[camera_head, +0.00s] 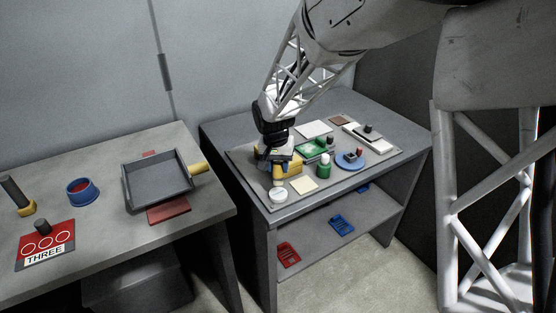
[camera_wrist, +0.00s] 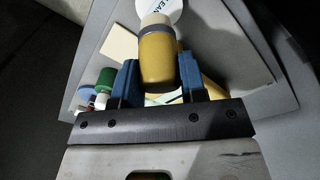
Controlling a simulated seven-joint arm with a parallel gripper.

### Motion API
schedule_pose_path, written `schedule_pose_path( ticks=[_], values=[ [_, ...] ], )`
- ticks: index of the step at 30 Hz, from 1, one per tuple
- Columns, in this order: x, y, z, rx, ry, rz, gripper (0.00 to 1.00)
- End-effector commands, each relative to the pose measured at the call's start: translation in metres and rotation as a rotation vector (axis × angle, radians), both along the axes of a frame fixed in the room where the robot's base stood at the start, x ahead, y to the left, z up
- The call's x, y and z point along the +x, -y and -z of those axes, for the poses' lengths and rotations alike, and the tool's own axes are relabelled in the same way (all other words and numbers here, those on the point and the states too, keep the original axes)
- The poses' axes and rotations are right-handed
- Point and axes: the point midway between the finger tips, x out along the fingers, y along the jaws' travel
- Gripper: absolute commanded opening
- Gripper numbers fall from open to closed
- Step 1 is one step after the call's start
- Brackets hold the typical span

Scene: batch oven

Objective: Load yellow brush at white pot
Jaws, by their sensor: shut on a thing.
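The yellow brush (camera_wrist: 158,62) is between the two blue fingers of my gripper (camera_wrist: 160,84) in the wrist view. It has a thick yellow handle, a grey band and a pale end pointing away from my gripper. The white pot (camera_wrist: 172,7), with lettering on it, lies partly behind that pale end at the top edge. I cannot tell whether they touch. In the head view the white pot (camera_head: 278,196) stands near the board's front left corner. My gripper (camera_head: 276,160) is low, just behind it, with the brush (camera_head: 278,174) below.
A yellow block (camera_head: 293,165) stands close to the right of my gripper. A green and white pot (camera_head: 323,168), a blue round dish (camera_head: 351,160) and a cream square (camera_head: 304,185) share the board. A grey pan (camera_head: 157,184) lies on the left table.

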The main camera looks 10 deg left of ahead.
Motion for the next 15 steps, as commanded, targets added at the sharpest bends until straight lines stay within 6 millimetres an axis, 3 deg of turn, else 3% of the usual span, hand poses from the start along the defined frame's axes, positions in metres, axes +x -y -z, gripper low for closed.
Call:
schedule_pose_path(
  ticks=[15],
  values=[
    [0.0, 0.0, 0.025, 0.0, 0.001, 0.0, 0.15]
  ],
)
